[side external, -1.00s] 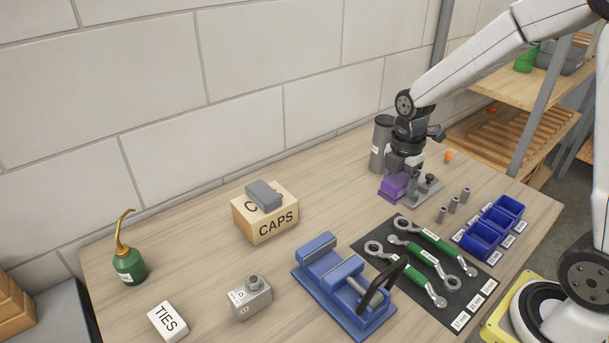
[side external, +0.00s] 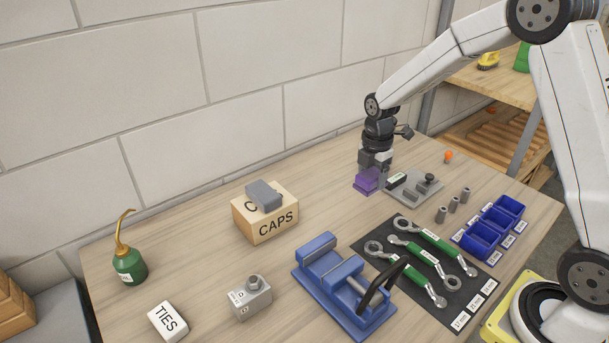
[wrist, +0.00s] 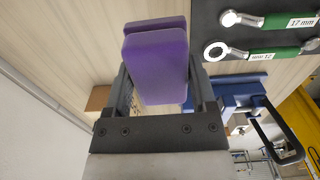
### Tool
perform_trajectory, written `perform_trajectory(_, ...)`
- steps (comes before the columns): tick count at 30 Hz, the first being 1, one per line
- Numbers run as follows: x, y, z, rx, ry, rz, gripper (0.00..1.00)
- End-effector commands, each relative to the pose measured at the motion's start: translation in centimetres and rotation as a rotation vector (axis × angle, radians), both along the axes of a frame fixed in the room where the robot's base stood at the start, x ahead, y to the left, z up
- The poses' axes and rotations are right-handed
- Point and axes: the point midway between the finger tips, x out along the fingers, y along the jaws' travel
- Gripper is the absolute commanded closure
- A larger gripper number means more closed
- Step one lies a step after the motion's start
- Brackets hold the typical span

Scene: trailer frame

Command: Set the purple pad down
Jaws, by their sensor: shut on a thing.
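The purple pad (side external: 366,181) is in my gripper (side external: 371,170), low over the bench just left of the grey fixture plate (side external: 424,190). I cannot tell from the side whether its underside touches the wood. In the wrist view the pad (wrist: 160,66) sits between the two dark fingers of my gripper (wrist: 160,88). It shows a rounded lighter block and a darker purple layer behind it. The fingers are shut on its sides.
The grey plate carries a dark knob (side external: 430,179). Bare wood lies between the pad and the CAPS box.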

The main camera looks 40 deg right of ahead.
Motion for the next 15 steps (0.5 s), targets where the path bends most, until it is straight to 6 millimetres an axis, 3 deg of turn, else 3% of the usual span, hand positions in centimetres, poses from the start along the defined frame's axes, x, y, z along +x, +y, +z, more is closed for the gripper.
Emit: perform_trajectory(15,4.6,-0.6,-4.9,0.0,0.0,0.0,0.88)
